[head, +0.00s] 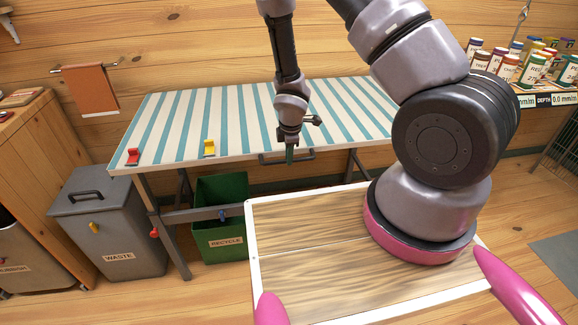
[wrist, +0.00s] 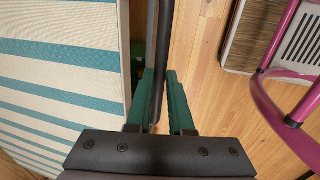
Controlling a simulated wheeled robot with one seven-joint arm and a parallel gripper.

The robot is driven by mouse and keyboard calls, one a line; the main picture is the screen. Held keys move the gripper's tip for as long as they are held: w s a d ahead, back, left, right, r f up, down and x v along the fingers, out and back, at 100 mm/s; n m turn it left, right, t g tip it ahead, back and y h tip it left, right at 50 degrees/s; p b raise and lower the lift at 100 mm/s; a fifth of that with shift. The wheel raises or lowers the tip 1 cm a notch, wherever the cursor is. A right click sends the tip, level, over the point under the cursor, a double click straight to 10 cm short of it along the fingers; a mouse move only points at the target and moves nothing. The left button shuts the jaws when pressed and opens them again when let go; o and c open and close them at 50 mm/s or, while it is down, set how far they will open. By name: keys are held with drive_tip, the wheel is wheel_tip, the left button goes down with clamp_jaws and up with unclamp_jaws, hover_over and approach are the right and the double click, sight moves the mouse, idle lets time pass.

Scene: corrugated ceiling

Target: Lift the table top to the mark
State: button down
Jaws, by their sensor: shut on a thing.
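The table top (head: 225,118) has white and teal stripes and stands against the wooden wall. It looks level in the head view. It fills the left of the wrist view (wrist: 60,60). A dark bar handle (head: 303,156) runs along its front edge. My gripper (head: 289,155) is at this edge, and in the wrist view its green fingers (wrist: 160,80) are shut on the handle (wrist: 158,45). I cannot make out which thing is the mark.
Below are a green recycle bin (head: 222,240) and a grey waste bin (head: 115,240). A shelf of jars (head: 530,98) stands at right.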

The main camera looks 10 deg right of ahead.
drive_tip(key=shift+w+r, duration=0.15)
drive_tip(key=shift+r, duration=0.1)
drive_tip(key=c, duration=0.8)
unclamp_jaws()
wheel_tip(320, 180, up, 10)
drive_tip(key=s, duration=0.2)
drive_tip(key=shift+s+r, duration=0.15)
drive_tip(key=shift+r, duration=0.1)
